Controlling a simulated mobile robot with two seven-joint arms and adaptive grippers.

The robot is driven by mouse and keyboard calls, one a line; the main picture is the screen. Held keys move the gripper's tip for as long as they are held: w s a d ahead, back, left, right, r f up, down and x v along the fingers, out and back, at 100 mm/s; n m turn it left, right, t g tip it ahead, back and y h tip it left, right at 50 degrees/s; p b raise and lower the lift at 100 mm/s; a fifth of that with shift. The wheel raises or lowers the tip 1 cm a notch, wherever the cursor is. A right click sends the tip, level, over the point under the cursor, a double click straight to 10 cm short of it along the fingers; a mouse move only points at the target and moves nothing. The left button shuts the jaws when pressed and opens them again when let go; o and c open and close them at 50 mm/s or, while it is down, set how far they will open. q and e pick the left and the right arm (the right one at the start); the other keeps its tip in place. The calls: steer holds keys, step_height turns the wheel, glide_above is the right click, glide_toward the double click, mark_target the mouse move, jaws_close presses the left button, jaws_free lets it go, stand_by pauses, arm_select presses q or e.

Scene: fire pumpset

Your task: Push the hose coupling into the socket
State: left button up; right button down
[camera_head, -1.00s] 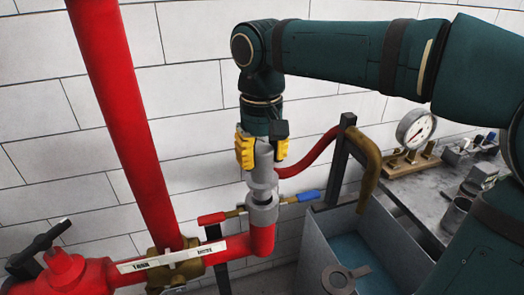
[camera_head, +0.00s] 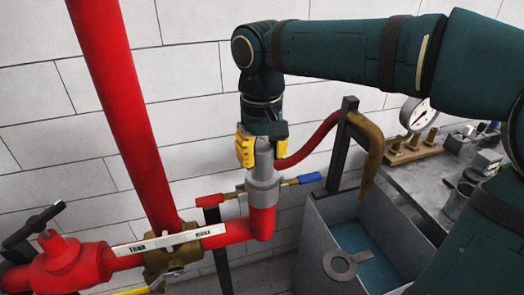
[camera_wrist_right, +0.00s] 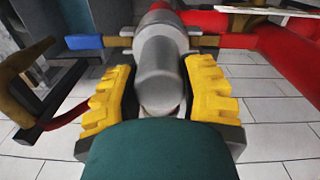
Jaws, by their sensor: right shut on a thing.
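The grey hose coupling (camera_head: 264,160) stands upright between the yellow fingers of my right gripper (camera_head: 262,153), which is shut on it. Its lower end meets the grey socket (camera_head: 262,186) on top of the red elbow pipe (camera_head: 261,220); I see no gap between them. How deep the coupling sits is hidden. The right wrist view shows the coupling (camera_wrist_right: 160,80) between both yellow finger pads, lined up with the wider grey collar of the socket (camera_wrist_right: 160,38) beyond. The red hose (camera_head: 310,140) runs off to the right. My left gripper is not in view.
A red valve (camera_head: 70,262) and a brass valve with a white TANK/HOSE lever (camera_head: 170,242) stand left. Red and blue handles flank the socket. A grey tank (camera_head: 330,225), dark post (camera_head: 342,145) and bench with gauge (camera_head: 417,113) are on the right.

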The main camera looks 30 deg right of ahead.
stand_by(0.4)
steer(key=shift+c, duration=2.3)
jaws_free()
step_height(320, 180, up, 12)
